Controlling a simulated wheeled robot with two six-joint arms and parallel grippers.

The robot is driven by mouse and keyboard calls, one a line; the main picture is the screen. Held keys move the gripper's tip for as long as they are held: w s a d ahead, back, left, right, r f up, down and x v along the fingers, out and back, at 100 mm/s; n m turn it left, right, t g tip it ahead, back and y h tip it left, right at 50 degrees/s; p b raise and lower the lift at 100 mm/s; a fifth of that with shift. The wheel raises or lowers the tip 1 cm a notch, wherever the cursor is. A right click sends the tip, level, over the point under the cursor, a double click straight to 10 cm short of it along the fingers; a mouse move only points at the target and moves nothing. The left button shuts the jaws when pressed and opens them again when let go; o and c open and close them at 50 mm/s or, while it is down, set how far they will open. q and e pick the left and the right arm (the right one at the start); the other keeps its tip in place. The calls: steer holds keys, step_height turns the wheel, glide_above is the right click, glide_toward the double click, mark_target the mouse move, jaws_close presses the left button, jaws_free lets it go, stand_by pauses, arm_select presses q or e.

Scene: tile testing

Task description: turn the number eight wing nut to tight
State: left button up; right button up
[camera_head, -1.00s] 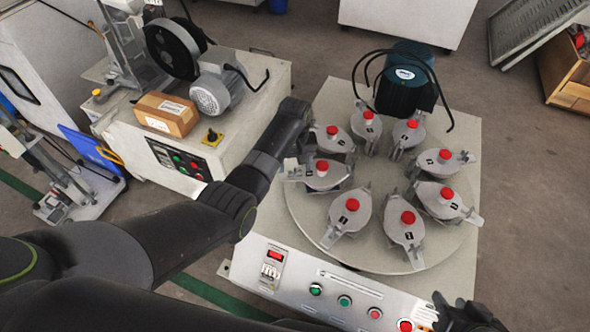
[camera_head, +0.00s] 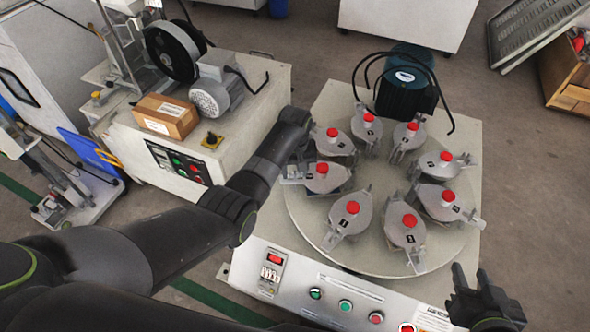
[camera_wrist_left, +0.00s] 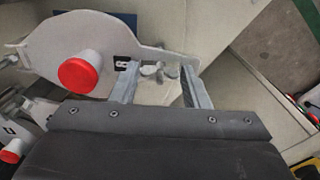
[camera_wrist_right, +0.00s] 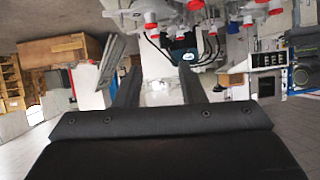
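The number eight fixture is a grey clamp with a red knob; it shows in the head view (camera_head: 328,183) and large in the left wrist view (camera_wrist_left: 62,45). Its black label (camera_wrist_left: 122,64) seems to read 8. The small grey wing nut (camera_wrist_left: 160,70) sits at the clamp's edge beside the label. My left gripper (camera_wrist_left: 159,72) is open, with one finger on each side of the wing nut; I cannot tell whether they touch it. In the head view my left arm partly hides this spot. My right gripper (camera_wrist_right: 158,80) is open and empty, off the machine's front right.
Several similar red-knobbed clamps stand in a ring on the round plate (camera_head: 374,205). The control panel (camera_head: 335,290) with buttons runs along the front. Another machine with a cardboard box (camera_head: 165,116) stands left.

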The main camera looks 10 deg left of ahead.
arm_select(q)
steer(key=c, duration=0.6)
steer(key=shift+o, duration=0.2)
